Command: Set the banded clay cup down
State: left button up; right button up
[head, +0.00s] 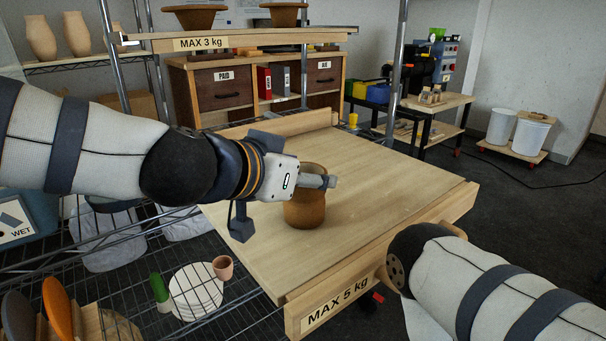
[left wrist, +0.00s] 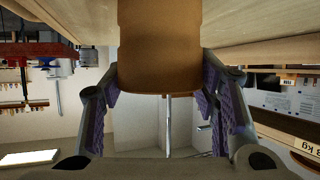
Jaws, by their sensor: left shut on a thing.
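The clay cup (head: 305,210) is brown and upright, over the left-middle part of the pale wooden board (head: 375,170). My left gripper (head: 318,182) comes in from the left and is shut on the cup near its upper part. In the left wrist view the cup (left wrist: 160,50) sits between the two fingers (left wrist: 165,110), with a finger on each side. Its far end runs out of the picture at the top. I cannot tell whether the cup's base touches the board. My right arm shows at the lower right, but its gripper is not in view.
The board has a raised back ledge (head: 285,126) and a front edge labelled MAX 5 kg (head: 338,302). Its right half is clear. A shelf labelled MAX 3 kg (head: 240,41) holds bowls above the back. A wire rack (head: 240,315) with plates (head: 196,291) lies lower left.

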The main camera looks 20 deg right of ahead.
pick_arm(q)
jog(key=shift+f, duration=0.15)
jog(key=o, duration=1.5)
jog(key=shift+s+a+r, duration=0.15)
jog(key=shift+a+r, duration=0.05)
jog(key=shift+r, duration=0.2)
jog(key=p+v, duration=0.1)
jog(key=v, duration=1)
jog(key=shift+s+a+p, duration=0.15)
jog(key=shift+s+p, duration=0.05)
jog(key=shift+p, duration=0.2)
pick_arm(e)
jog(key=shift+w+r+t, duration=0.4)
jog(key=shift+w+r, duration=0.65)
jog(key=shift+r, duration=0.05)
